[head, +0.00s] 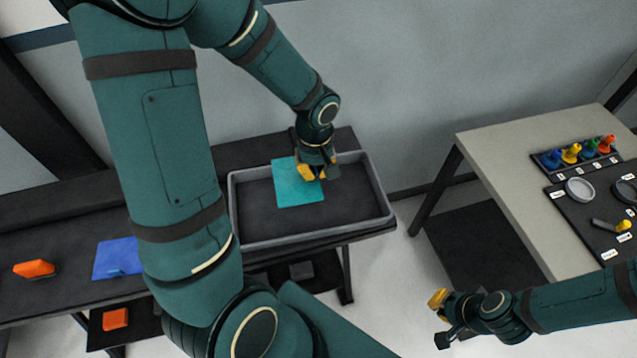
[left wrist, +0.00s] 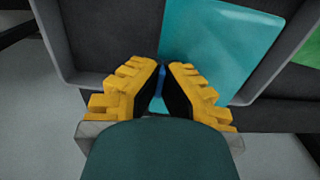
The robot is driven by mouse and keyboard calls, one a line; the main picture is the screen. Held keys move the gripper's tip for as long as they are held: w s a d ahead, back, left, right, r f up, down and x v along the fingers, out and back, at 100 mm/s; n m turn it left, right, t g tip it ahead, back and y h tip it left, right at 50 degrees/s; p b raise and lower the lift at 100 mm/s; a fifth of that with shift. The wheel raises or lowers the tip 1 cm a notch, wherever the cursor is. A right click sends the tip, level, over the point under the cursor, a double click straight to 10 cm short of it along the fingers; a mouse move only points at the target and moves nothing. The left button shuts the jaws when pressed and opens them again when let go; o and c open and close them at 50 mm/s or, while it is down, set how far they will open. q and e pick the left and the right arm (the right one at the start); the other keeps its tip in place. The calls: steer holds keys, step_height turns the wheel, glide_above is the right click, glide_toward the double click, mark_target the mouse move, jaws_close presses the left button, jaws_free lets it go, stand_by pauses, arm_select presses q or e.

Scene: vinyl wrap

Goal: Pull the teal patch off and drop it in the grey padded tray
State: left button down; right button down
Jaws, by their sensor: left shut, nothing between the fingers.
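The teal patch (head: 296,188) is flat and roughly square. In the head view it is over the left-middle of the grey padded tray (head: 380,198), and its far edge overlaps the tray's back rim. I cannot tell whether it rests on the rim or hangs just above it. It also shows in the left wrist view (left wrist: 220,45), just beyond my fingers. My left gripper (head: 317,173) is at the patch's right edge, by the back rim. It is shut and empty; a small blue piece (left wrist: 160,82) shows between or behind the fingertips. My right gripper (head: 440,318) is open and empty, away from the tray.
The tray stands on a dark bench (head: 60,290). A blue sheet (head: 117,258) and an orange tool (head: 34,268) lie to its left. A pale table (head: 510,170) at the right holds colored bottles (head: 572,153) and round dishes (head: 580,189). Floor lies between bench and table.

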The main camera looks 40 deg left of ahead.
arm_select(q)
steer(key=shift+s+d+f+b, duration=0.1)
steer(key=shift+f+b, duration=0.3)
steer(key=shift+f, duration=0.2)
steer(key=shift+f+b, duration=1.65)
steer(key=shift+f, duration=0.7)
steer(key=c, duration=1.1)
jaws_free()
steer(key=shift+o, duration=0.2)
steer(key=shift+r, duration=0.1)
step_height(320, 180, up, 12)
